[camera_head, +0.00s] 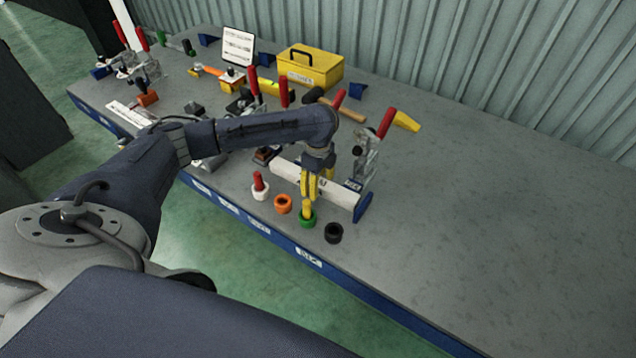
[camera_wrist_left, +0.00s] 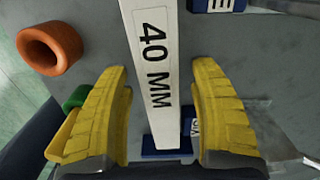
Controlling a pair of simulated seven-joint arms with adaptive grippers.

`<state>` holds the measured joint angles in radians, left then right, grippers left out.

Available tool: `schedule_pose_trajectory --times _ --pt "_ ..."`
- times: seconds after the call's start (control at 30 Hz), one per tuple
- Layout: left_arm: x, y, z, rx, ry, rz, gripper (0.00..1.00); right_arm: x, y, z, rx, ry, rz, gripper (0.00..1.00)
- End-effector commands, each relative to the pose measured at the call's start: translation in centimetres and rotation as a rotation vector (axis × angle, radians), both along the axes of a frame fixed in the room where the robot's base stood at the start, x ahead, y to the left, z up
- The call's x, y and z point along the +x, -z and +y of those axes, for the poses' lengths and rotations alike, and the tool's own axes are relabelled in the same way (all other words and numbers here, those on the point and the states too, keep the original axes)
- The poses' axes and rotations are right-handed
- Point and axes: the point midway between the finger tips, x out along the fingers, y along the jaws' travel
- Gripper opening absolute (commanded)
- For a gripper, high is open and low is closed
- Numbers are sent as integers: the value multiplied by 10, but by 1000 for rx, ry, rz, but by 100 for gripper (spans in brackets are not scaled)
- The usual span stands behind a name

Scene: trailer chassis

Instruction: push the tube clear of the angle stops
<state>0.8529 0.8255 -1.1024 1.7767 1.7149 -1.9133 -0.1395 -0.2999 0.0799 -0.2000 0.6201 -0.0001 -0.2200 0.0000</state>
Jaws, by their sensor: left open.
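The white tube (camera_head: 340,194) lies near the front edge of the bench. In the left wrist view the tube (camera_wrist_left: 150,75) is marked "40 MM" and runs between my fingers. A blue angle stop (camera_head: 363,207) stands at its right end; blue stop parts (camera_wrist_left: 167,154) show at the tube's lower end in the wrist view. Another blue block (camera_wrist_left: 222,5) lies beside the tube. My left gripper (camera_head: 307,205) points down over the tube, its yellow fingers open, one on each side. It also shows in the wrist view (camera_wrist_left: 160,68). Contact cannot be told.
Orange (camera_head: 283,204), green (camera_head: 307,218) and black (camera_head: 334,233) rings stand in front of the tube, the green one close to my fingers. A red-handled toggle clamp (camera_head: 372,152) stands behind the right end. A yellow toolbox (camera_head: 303,75) is farther back. The bench's right side is clear.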

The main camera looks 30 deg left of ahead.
Motion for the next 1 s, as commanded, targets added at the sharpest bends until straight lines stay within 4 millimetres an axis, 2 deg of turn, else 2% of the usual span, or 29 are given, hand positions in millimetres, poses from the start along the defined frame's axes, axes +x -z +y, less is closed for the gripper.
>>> schedule_pose_trajectory --times 0.07,0.6,1.0 --pt "0 0 0 0 0 0 61 0 0 0 0 0 0 44" --pt "0 0 0 0 0 0 0 0 0 0 0 0 0 44" --pt "-4 1 -3 0 3 2 0 0 0 0 0 0 0 44"
